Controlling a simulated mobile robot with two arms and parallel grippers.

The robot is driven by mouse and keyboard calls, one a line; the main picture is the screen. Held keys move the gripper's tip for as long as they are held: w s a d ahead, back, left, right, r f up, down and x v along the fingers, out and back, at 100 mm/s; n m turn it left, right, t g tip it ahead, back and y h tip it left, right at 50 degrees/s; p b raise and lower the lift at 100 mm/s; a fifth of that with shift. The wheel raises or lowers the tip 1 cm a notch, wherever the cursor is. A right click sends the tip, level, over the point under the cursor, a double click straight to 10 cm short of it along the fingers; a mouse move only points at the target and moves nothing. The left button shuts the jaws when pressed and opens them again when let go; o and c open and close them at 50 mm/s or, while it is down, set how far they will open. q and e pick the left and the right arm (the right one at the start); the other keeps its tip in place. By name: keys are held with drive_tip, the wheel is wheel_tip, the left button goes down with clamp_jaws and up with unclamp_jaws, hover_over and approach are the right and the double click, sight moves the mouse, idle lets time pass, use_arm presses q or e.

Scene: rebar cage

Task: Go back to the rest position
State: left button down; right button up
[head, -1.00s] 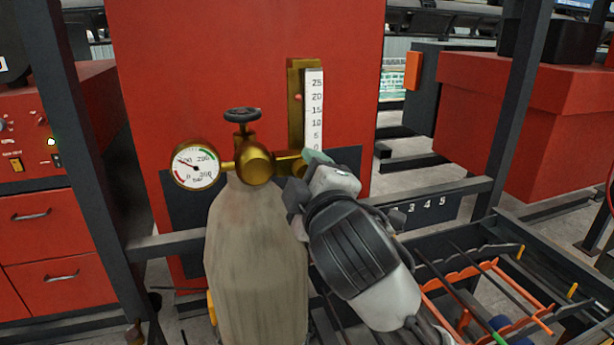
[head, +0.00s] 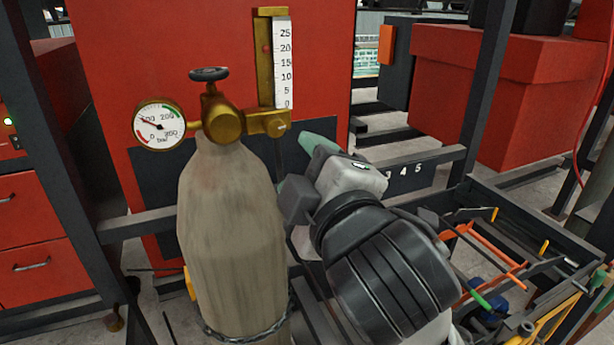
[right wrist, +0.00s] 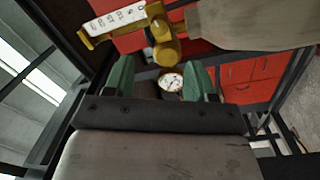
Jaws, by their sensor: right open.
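My right gripper (head: 297,165) is open and empty in the head view, just right of the gas cylinder (head: 235,235) and below the brass regulator (head: 222,122). Its two green fingertips stand apart with a clear gap in the right wrist view (right wrist: 160,80). The regulator's small knob (head: 281,127) is free of the fingers. The regulator carries a round pressure gauge (head: 158,124), a dark handwheel (head: 209,74) and an upright flow scale (head: 283,62). My left gripper is not in view.
A red cabinet (head: 110,60) stands behind the cylinder. Dark frame posts (head: 62,140) rise at left and right. A tray with orange racks and tools (head: 490,260) lies at the lower right. A red box (head: 480,100) stands at the back right. A chain (head: 240,335) circles the cylinder's lower part.

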drive_tip(key=shift+s, duration=0.1)
drive_tip(key=s+d+f+m+g+h, duration=0.1)
drive_tip(key=d+f+m+g, duration=0.2)
drive_tip(key=f, duration=0.7)
drive_tip(key=s+d+f+m+g+h, duration=0.1)
drive_tip(key=d+f+m+g+h, duration=0.2)
drive_tip(key=f, duration=0.6)
drive_tip(key=s+d+f+m+g, duration=0.15)
drive_tip(key=d+f+m, duration=0.25)
drive_tip(key=f, duration=0.6)
drive_tip(key=s+d+f+m+g+h, duration=0.1)
drive_tip(key=s+d+f+m+g, duration=0.5)
drive_tip(key=s+f, duration=0.8)
wheel_tip(320, 180, down, 30)
drive_tip(key=s+d+n+g+b, duration=0.1)
drive_tip(key=s+n+g+b, duration=0.1)
drive_tip(key=b, duration=0.1)
drive_tip(key=s+d+f+g+b, duration=0.1)
drive_tip(key=s+d+f, duration=0.2)
drive_tip(key=s+f, duration=1.2)
drive_tip(key=shift+s+f, duration=0.15)
drive_tip(key=shift+f, duration=0.8)
